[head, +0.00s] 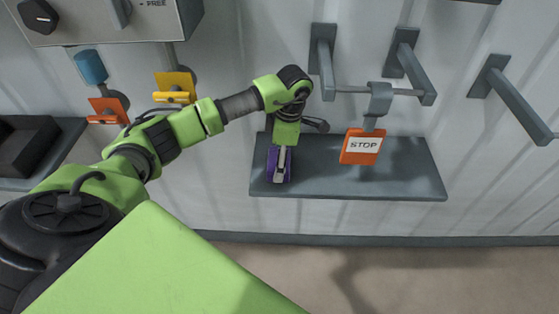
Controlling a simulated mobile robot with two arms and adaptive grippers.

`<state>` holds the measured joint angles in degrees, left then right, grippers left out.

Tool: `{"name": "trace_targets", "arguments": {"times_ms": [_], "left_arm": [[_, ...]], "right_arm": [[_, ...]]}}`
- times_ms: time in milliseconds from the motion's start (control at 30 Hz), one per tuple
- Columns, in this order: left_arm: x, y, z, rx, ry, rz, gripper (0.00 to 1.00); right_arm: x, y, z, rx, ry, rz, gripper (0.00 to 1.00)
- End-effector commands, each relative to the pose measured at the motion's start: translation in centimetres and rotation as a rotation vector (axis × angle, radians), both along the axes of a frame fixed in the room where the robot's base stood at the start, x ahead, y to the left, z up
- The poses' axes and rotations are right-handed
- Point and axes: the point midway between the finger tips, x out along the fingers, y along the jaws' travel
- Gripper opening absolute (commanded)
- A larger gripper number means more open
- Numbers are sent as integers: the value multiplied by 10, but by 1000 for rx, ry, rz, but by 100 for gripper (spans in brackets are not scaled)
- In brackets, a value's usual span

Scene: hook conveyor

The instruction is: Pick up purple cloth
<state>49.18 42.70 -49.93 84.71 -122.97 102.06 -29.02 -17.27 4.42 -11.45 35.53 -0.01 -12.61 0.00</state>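The purple cloth (271,166) is at the left end of the grey shelf (320,186). My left gripper (281,172) points down over the cloth and covers its middle. Purple shows on both sides of the grey fingers. I cannot tell whether the fingers are open or closed on the cloth, or whether the cloth rests on the shelf. My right gripper is not in view.
An orange STOP sign (363,146) hangs from a grey hook (379,98) above the shelf, right of my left gripper. Wall brackets (411,65) jut out above. The shelf's right end is bare. Orange (108,110) and yellow (174,88) tags are at upper left.

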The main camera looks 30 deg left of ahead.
Motion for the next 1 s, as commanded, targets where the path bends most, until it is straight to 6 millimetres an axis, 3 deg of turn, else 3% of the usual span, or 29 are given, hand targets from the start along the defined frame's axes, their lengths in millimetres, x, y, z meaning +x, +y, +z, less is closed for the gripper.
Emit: {"name": "trace_targets", "arguments": {"times_ms": [233, 500, 733, 1000], "left_arm": [[3, 1, 27, 0, -10, -1, 54], [-35, -34, 89, 2, -9, -5, 54], [-71, -67, 110, 2, -5, -4, 54], [-96, -91, 125, 0, -4, -1, 54]], "right_arm": [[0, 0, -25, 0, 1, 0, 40], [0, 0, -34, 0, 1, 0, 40], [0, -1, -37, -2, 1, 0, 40], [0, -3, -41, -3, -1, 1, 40]]}}
